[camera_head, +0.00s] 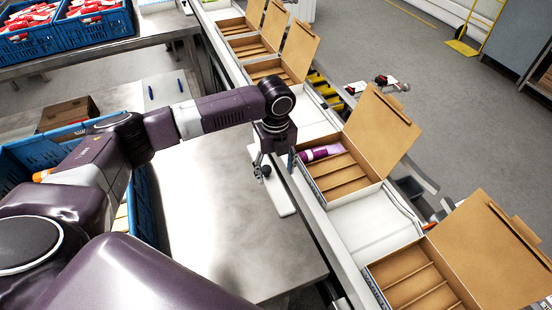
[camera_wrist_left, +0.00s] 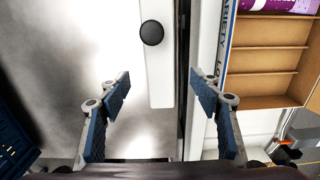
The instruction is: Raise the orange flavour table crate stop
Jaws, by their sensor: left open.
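A white bar with a round black knob, which looks like the crate stop (camera_head: 284,197), lies along the right edge of the steel table (camera_head: 215,225). In the left wrist view the white bar (camera_wrist_left: 159,75) runs up the middle, with the black knob (camera_wrist_left: 152,32) beyond my fingertips. In the wrist view the bar lies between the fingers. I cannot tell the height of the fingertips above it. My right gripper is not in view.
Right of the table a white conveyor (camera_head: 368,230) carries open cardboard boxes; the nearest to my gripper (camera_head: 352,178) holds a purple pack (camera_head: 322,152). A blue crate (camera_head: 146,205) stands left, partly behind my arm. Crates of red packs (camera_head: 97,28) stand at the back left.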

